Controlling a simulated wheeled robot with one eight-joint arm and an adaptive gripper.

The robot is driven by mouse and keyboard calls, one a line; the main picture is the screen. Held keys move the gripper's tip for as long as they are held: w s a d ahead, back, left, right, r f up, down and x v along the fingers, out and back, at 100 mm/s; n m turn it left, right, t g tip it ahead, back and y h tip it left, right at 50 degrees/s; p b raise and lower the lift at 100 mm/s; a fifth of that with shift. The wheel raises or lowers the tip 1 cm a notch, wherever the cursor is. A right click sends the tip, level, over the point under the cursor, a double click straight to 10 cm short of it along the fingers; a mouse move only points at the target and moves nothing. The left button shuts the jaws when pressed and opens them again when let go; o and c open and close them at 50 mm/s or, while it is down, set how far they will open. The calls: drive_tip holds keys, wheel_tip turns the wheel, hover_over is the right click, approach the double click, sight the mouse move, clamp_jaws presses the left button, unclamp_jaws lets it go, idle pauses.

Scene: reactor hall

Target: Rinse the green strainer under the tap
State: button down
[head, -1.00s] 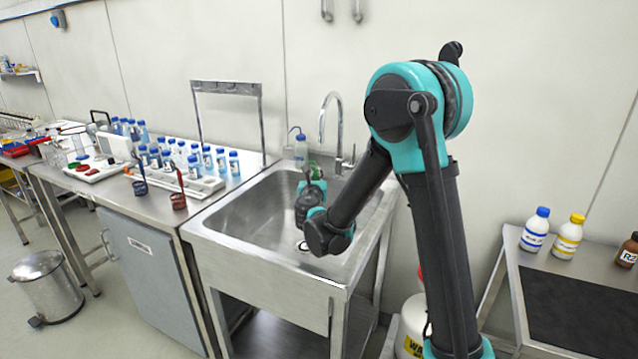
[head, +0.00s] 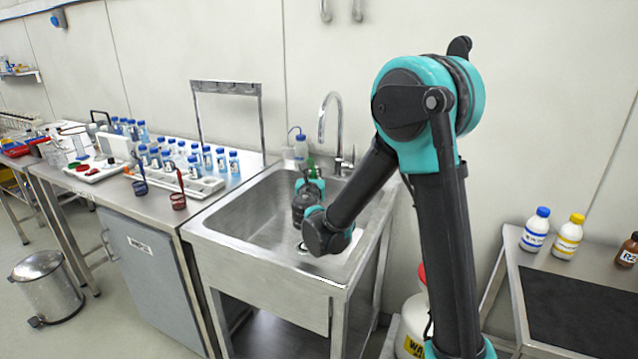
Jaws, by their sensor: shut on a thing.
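My gripper (head: 313,184) is over the sink (head: 235,222), toward its back, below and in front of the tap (head: 323,120). Its fingers are largely hidden behind my wrist. A small bit of the green strainer (head: 311,165) shows just past the gripper, which is shut on it. The strainer's bowl is hidden, and I cannot tell how it is tilted. The tap is a tall curved metal spout at the sink's back edge. I cannot make out any water running from it.
A wash bottle (head: 300,148) stands behind the sink, close to the tap. A blue strainer (head: 140,186) and a red strainer (head: 178,200) are at the front edge of the left bench, near several blue-capped bottles. A side table (head: 515,290) with bottles stands right.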

drive_tip(key=shift+s+a+r, duration=0.25)
drive_tip(key=shift+s+r, duration=0.45)
drive_tip(key=shift+s, duration=0.15)
drive_tip(key=shift+s+a+r, duration=0.25)
drive_tip(key=shift+s+r, duration=0.45)
drive_tip(key=shift+s, duration=0.1)
